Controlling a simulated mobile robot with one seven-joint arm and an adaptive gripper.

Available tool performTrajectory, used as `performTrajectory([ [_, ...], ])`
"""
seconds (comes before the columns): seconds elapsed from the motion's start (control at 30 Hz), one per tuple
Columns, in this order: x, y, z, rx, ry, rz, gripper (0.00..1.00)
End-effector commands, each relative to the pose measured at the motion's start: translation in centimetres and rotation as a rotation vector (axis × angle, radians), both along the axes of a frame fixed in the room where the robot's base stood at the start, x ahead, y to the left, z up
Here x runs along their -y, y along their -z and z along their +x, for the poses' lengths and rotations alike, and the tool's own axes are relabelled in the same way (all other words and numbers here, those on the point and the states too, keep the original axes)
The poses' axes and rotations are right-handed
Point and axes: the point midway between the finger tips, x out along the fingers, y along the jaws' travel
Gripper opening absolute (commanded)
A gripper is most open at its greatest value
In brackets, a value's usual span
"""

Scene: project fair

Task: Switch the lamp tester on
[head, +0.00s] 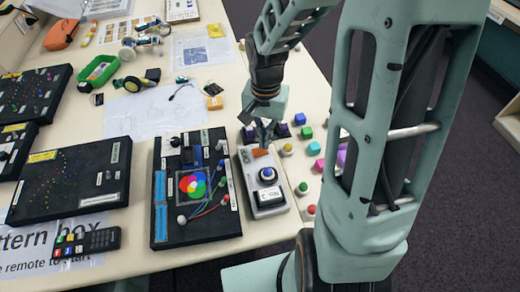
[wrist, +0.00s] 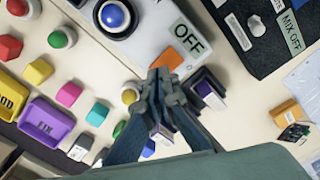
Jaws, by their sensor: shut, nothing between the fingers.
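A pale grey box (head: 281,208) with a round blue button (head: 267,174), probably the lamp tester, stands near the table's right edge. In the wrist view the blue button (wrist: 115,14) and an OFF label (wrist: 187,39) show, and the orange-brown piece (wrist: 168,59) is right at my fingertips. My gripper (head: 264,138) is shut and empty, pointing down at the box's far end; it also shows in the wrist view (wrist: 165,78). I cannot tell whether it touches.
A black panel (head: 238,225) with a colour-circle picture and wires lies left of the box. Several coloured blocks and buttons, such as a pink block (head: 319,165), lie to its right. A black remote (head: 86,243) lies at the front left. Paper sheets cover the table behind.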

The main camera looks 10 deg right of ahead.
Motion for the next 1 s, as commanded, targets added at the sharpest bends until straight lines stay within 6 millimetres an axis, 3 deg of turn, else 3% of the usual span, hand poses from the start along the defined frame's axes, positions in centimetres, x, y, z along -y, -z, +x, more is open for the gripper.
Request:
performTrajectory([
  [1.0,0.0,1.6,0.0,0.000,0.000,0.000,0.00],
])
